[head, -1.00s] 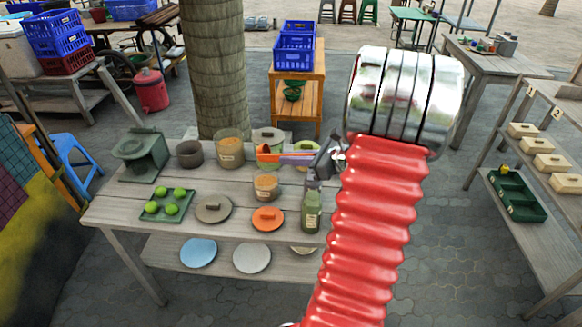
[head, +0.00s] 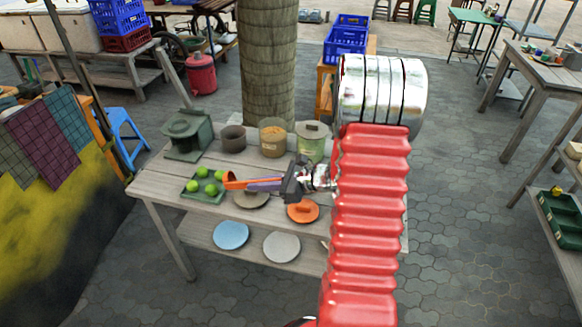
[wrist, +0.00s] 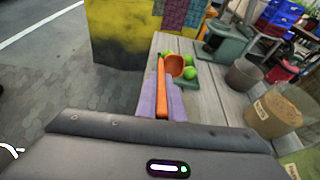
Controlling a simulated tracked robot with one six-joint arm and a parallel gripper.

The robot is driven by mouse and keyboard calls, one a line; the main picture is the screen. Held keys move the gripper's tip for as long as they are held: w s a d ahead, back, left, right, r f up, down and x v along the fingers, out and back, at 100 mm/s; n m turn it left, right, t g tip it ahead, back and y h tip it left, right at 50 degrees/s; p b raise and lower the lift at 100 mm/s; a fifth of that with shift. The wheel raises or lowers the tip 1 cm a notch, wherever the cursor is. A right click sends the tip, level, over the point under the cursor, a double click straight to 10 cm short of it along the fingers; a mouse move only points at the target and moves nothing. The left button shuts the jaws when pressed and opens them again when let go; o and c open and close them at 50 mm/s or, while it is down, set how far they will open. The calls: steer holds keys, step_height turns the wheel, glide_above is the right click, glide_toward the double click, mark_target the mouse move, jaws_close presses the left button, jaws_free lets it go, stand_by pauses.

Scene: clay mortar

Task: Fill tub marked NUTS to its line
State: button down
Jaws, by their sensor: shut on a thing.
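My gripper (head: 285,185) is shut on the handle of an orange scoop (head: 232,181), its purple fingers on either side. The scoop is above the table's left part, beside the limes in the head view; it also shows in the wrist view (wrist: 178,67). I cannot make out anything in it. A labelled tub with tan contents (head: 273,141) stands behind my gripper; a tub with tan contents shows at the right of the wrist view (wrist: 275,115). A greenish lidded tub (head: 311,146) stands further right. Labels are too small to read. The smaller labelled tub seen earlier is hidden.
A green tray of limes (head: 204,187), a grey-brown lid (head: 251,200) and an orange lid (head: 303,211) lie on the wooden table. A dark bowl (head: 233,138) and a green box-like device (head: 188,137) stand behind. A tree trunk (head: 268,70) rises behind the table.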

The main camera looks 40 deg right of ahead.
steer(key=a+f+n+g+y, duration=0.1)
steer(key=a+f, duration=0.2)
steer(key=a, duration=0.6)
steer(key=w+a+f+n+g+y, duration=0.1)
steer(key=a+f+n, duration=0.1)
steer(key=a, duration=0.7)
steer(key=shift+f+n+g+y, duration=0.3)
steer(key=shift+f+g+y, duration=0.1)
steer(key=shift+f, duration=0.1)
